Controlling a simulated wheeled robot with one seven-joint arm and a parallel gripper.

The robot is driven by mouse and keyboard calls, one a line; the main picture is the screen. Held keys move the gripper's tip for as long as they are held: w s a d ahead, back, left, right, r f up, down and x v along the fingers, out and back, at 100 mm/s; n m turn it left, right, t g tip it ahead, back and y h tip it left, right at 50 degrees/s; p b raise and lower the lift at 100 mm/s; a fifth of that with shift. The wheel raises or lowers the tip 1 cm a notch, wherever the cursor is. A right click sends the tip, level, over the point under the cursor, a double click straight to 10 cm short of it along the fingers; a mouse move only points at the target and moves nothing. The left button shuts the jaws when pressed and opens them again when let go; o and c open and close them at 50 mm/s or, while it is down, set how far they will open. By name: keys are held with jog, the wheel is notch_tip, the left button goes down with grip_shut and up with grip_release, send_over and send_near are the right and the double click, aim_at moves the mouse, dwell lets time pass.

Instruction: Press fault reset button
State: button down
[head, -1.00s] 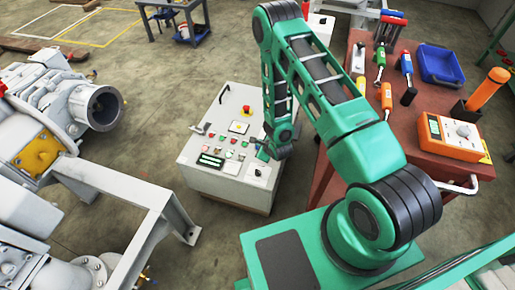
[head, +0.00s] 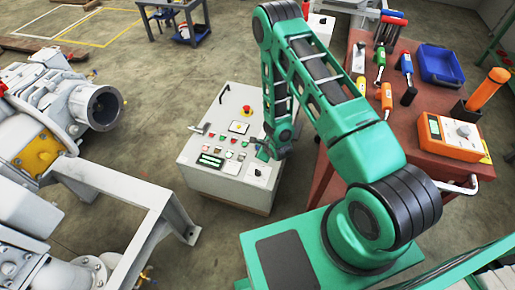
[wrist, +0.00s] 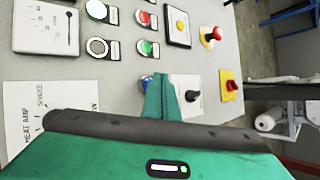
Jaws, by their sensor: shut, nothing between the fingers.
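The control cabinet (head: 222,183) has a sloped grey panel with several coloured buttons and switches. In the wrist view, my gripper (wrist: 161,82) is shut and empty, with its green fingers over the panel. A blue button (wrist: 146,81) shows just left of the fingertips, partly hidden by them. I cannot tell whether they touch. No fault reset label is readable; any label beside the blue button is hidden. In the head view, my gripper (head: 263,153) is over the panel's lower right part.
Near the fingers are a black knob switch (wrist: 191,95), a green button (wrist: 145,47) and a red button (wrist: 143,18). A red emergency stop (wrist: 212,36) and a red switch on yellow (wrist: 231,86) sit further right. A tool table (head: 408,165) stands right of the cabinet.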

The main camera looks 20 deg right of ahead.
jog(key=shift+f, duration=0.15)
jog(key=shift+f, duration=0.2)
jog(key=shift+f, duration=0.45)
dwell(0.9)
jog(key=shift+r, duration=0.85)
jog(key=shift+r, duration=2.5)
